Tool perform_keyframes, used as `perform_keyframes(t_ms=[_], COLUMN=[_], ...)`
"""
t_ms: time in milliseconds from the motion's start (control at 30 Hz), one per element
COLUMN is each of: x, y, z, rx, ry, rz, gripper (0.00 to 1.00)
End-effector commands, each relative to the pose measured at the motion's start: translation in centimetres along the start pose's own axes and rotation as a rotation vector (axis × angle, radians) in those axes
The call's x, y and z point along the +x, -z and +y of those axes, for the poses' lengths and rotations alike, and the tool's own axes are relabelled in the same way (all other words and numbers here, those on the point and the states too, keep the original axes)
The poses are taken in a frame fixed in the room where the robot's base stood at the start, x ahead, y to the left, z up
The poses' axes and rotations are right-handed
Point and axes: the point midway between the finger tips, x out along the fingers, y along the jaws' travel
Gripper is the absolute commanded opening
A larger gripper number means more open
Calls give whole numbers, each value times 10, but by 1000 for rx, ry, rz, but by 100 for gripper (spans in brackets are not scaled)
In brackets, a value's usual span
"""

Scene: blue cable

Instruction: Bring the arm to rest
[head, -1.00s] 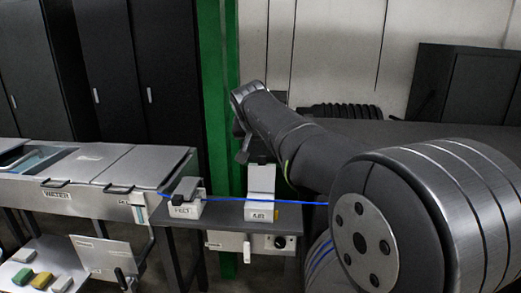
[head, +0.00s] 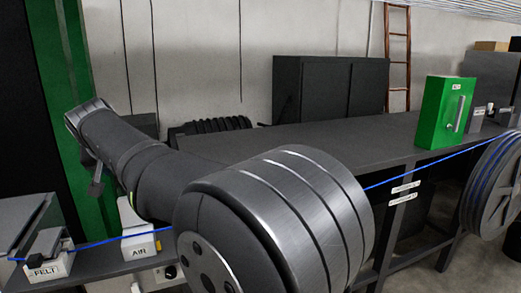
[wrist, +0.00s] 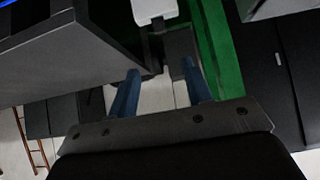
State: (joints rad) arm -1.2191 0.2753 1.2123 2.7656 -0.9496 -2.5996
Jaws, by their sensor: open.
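My gripper (head: 96,180) hangs at the far end of my arm at the left of the head view, in front of the green post. In the wrist view my gripper (wrist: 160,70) shows two blue-grey fingers spread apart with nothing between them. The blue cable (head: 420,167) runs from the FELT block (head: 50,268) past the AIR block (head: 138,245), behind my arm, to a reel (head: 495,185) at the right. The gripper appears above the cable line and clear of it.
A long dark bench (head: 300,135) stretches behind my arm, with a green box (head: 445,112) at its right end. A green post (head: 85,60) stands at the left. A dark cabinet (head: 330,90) and a ladder (head: 397,55) stand at the back wall.

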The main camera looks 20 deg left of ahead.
Motion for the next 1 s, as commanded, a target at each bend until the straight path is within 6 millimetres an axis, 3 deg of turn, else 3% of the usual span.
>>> perform_keyframes(t_ms=[600, 800, 1000], x=[122, 145, 154], y=[0, 1, 1], z=[0, 0, 0], rx=[0, 0, 0], ry=[-1, 0, 1], rz=[-1, 2, 2], gripper=[45, 45, 45])
